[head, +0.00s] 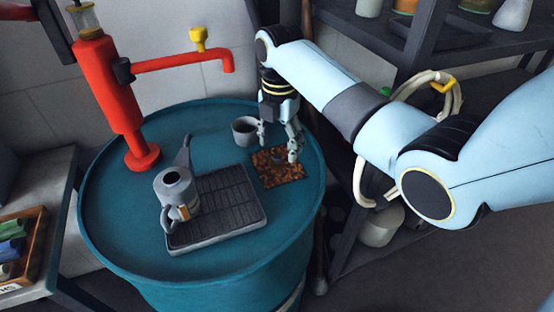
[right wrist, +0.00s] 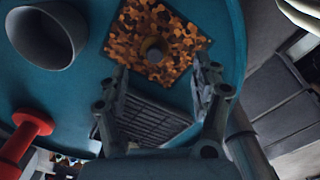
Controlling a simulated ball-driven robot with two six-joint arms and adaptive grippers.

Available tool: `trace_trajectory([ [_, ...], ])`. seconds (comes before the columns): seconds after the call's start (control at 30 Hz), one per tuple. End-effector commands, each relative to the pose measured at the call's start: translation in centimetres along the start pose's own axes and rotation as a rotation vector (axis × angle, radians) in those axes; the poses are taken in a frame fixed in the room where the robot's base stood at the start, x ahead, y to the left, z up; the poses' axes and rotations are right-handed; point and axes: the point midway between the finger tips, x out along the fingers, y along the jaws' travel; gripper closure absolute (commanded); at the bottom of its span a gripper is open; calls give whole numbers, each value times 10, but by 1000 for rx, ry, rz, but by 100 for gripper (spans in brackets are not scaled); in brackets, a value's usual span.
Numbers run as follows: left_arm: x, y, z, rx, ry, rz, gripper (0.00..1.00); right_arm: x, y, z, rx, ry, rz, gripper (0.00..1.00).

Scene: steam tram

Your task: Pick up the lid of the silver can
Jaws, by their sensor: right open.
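The silver can (head: 174,196), with a long spout and a side handle, stands on the dark slatted tray (head: 232,190); its top opening looks dark and uncovered. A small round grey-brown piece, seemingly the lid (head: 277,160), lies on a brown speckled square mat (head: 266,175). In the right wrist view the piece (right wrist: 154,50) sits near the mat's middle. My right gripper (head: 279,146) points down over the mat. It is open and empty, its fingers apart on either side of the piece and short of it in the wrist view (right wrist: 160,76). My left gripper is not in view.
All this stands on a round teal drum top (head: 120,222). A grey cup (head: 244,131) is close left of my right gripper. A red pump (head: 112,95) rises at the back left, its spout reaching over the drum. A dark shelf (head: 440,40) stands at right.

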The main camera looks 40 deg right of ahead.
Motion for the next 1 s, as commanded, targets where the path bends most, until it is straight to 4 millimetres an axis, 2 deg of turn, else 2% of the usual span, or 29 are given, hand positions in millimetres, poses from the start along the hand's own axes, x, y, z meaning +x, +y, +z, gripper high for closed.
trace_trajectory([
  [0.3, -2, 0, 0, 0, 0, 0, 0, 44, 7, 0, 1, 1, -2, 35],
  [0.6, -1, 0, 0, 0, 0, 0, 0, 51, 7, 0, 1, -1, 1, 35],
  [0.9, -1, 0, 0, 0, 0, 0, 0, 50, 7, 0, 1, -1, 1, 73],
  [1.0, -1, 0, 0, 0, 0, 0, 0, 50, 7, 0, 1, -1, 1, 76],
])
